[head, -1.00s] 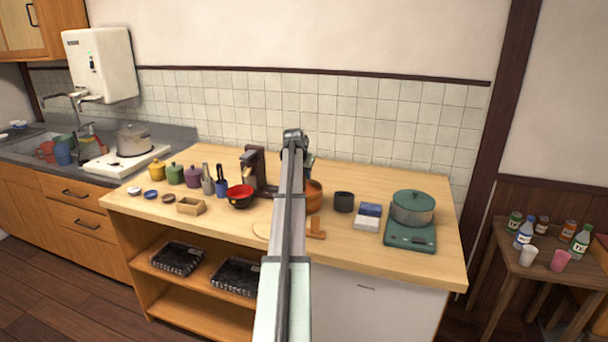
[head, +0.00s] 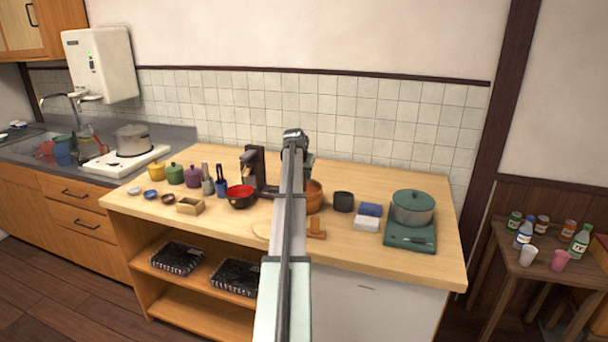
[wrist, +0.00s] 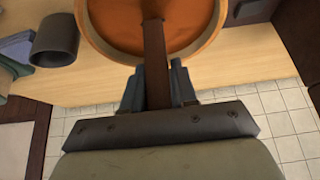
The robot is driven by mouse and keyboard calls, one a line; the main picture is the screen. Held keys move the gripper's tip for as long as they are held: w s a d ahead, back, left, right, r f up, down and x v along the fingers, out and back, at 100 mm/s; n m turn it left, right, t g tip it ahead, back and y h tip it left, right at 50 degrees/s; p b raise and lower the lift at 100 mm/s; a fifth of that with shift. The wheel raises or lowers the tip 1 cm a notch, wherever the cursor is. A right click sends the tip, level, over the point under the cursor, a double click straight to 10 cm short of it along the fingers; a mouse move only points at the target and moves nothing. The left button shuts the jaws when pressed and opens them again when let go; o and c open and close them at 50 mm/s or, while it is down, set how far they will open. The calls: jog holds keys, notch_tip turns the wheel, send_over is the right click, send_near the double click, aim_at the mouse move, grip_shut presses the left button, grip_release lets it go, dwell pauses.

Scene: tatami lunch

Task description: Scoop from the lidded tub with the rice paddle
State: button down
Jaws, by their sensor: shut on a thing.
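My gripper (wrist: 156,78) is shut on the dark brown handle of the rice paddle (wrist: 154,45). The handle reaches over the rim into the round orange-brown tub (wrist: 205,45). The tub's top is open in the wrist view, with an orange-brown inside. The paddle's far end is not clearly visible against it. In the head view the tub (head: 315,197) stands on the counter, partly hidden behind my arm. My gripper's fingers and the paddle are hidden there. A small orange-brown wooden piece (head: 317,229) lies in front of the tub; I cannot tell if it is the lid.
A dark cup (head: 344,201) stands right of the tub, then blue and white boxes (head: 368,222) and a green-lidded pot (head: 412,208). A red-and-black bowl (head: 240,197) and a dark upright stand (head: 254,168) are to the left.

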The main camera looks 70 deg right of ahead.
jog(key=shift+r, duration=0.1)
notch_tip(320, 180, up, 10)
dwell(1.6)
